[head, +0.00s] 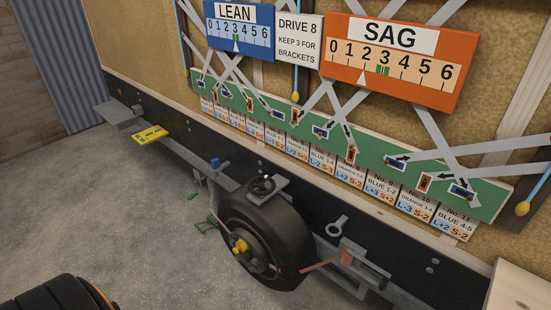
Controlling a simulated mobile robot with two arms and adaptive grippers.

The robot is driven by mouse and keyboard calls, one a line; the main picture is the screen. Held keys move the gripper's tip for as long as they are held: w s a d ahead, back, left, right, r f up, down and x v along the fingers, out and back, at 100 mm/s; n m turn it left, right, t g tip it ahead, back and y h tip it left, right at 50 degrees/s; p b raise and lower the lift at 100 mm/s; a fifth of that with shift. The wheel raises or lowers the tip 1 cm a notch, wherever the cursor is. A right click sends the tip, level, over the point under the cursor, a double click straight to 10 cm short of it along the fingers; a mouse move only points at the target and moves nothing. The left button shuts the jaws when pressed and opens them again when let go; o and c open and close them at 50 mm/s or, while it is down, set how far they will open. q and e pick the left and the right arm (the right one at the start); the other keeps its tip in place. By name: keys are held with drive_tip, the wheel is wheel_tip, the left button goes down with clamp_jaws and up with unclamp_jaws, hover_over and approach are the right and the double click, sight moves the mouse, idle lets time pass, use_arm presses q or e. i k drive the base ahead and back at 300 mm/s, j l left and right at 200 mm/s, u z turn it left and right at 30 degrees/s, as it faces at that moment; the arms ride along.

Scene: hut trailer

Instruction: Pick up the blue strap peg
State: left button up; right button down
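A small blue piece (215,162) stands up from the grey rail to the left of the wheel; it may be the blue strap peg, but it is too small to be sure. The green board (250,103) on the wall carries several small blue and orange markers, including a blue one (461,191) at its right end. I cannot tell whether these are pegs or pictures.
A black tyre (289,235) with a yellow hub stands below the trailer's dark side beam. An orange SAG board (388,62) and blue LEAN board (240,30) hang above. Concrete floor (90,210) at left looks mostly clear.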

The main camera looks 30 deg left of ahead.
sight(215, 164)
drive_tip(key=j+z, duration=0.2)
drive_tip(key=j, duration=0.25)
drive_tip(key=j+z, duration=0.25)
drive_tip(key=j, duration=0.2)
drive_tip(key=k+j+z, duration=0.2)
drive_tip(key=j, duration=0.25)
drive_tip(key=j+z, duration=0.2)
drive_tip(key=j, duration=0.25)
drive_tip(key=k+j+z, duration=0.2)
drive_tip(key=j, duration=0.25)
drive_tip(key=k+j+z, duration=0.1)
drive_tip(key=j+z, duration=0.15)
drive_tip(key=j, duration=0.15)
